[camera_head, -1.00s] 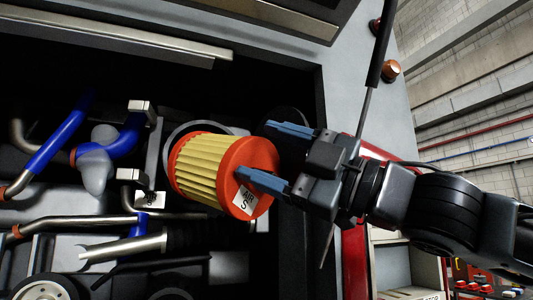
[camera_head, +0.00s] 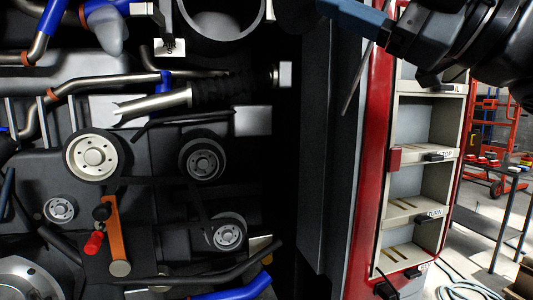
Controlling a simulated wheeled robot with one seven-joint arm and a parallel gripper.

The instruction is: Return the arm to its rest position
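My gripper (camera_head: 322,6) is at the top edge of the head view, right of centre, and is partly cut off. One blue finger shows, pointing left; the other finger is not visible, so I cannot tell how far apart they are or whether anything is held. My dark arm reaches in from the upper right corner. The red and yellow air filter is not in view. The round filter housing (camera_head: 258,22) at the top shows a dark interior, with its upper part cut off.
The engine bay on the left holds pulleys (camera_head: 93,156), a silver pipe (camera_head: 155,103) and an orange lever (camera_head: 117,235). A red-edged shelf unit (camera_head: 424,187) stands right of the dark bay wall. Behind it are a red trolley (camera_head: 490,140) and a hose (camera_head: 468,292) on the floor.

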